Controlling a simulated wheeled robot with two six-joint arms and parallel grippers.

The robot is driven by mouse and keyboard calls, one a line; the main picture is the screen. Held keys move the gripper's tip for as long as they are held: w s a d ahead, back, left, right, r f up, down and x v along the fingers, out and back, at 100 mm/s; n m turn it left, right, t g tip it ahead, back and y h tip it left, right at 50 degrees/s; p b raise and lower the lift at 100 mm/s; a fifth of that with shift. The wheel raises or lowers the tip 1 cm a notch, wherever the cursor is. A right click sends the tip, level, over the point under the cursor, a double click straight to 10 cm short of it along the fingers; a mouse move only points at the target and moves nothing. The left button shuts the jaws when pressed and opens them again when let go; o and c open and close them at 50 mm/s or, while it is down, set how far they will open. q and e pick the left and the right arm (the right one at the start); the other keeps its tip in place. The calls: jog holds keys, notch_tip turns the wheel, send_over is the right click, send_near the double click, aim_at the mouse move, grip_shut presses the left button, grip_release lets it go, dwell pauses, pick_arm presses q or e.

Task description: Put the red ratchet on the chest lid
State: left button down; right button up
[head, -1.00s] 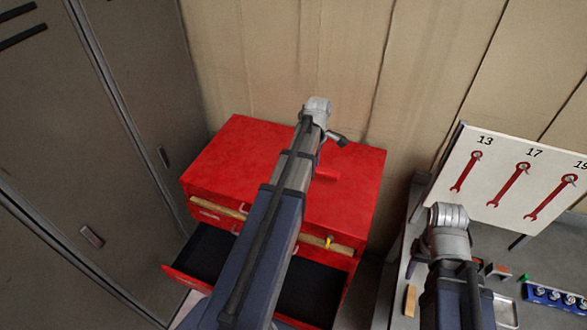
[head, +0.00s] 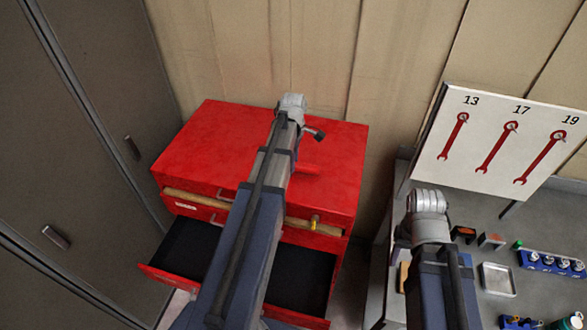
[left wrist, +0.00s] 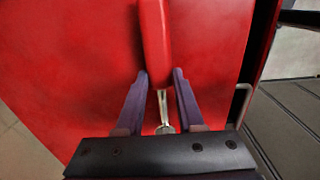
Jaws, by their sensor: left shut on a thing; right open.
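The red ratchet (left wrist: 155,45) is between my left gripper's fingers (left wrist: 162,85), which are shut on it. In the left wrist view its red handle points up and its metal head lies low between the fingers. The red chest lid (head: 230,140) fills most of that view (left wrist: 70,70) behind the ratchet. In the head view a bit of the red handle (head: 308,169) shows over the lid, right of my left arm. I cannot tell whether it touches the lid.
The chest's open drawer (head: 190,248) juts out at the front. At right are a grey bench (head: 465,245), a metal tray (head: 497,280) and a wrench board (head: 440,170). Grey lockers stand left.

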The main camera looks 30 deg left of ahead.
pick_arm(q)
jog(key=shift+f, duration=0.75)
pick_arm(e)
jog(key=shift+f, duration=0.75)
pick_arm(q)
jog(key=shift+b, duration=0.3)
jog(key=shift+f, duration=0.2)
jog(key=c, duration=0.5)
grip_release()
pick_arm(e)
jog(key=shift+f, duration=0.1)
pick_arm(q)
jog(key=shift+r, duration=0.2)
notch_tip(320, 180, up, 12)
jog(key=p, duration=1.2)
pick_arm(e)
notch_tip(320, 180, up, 12)
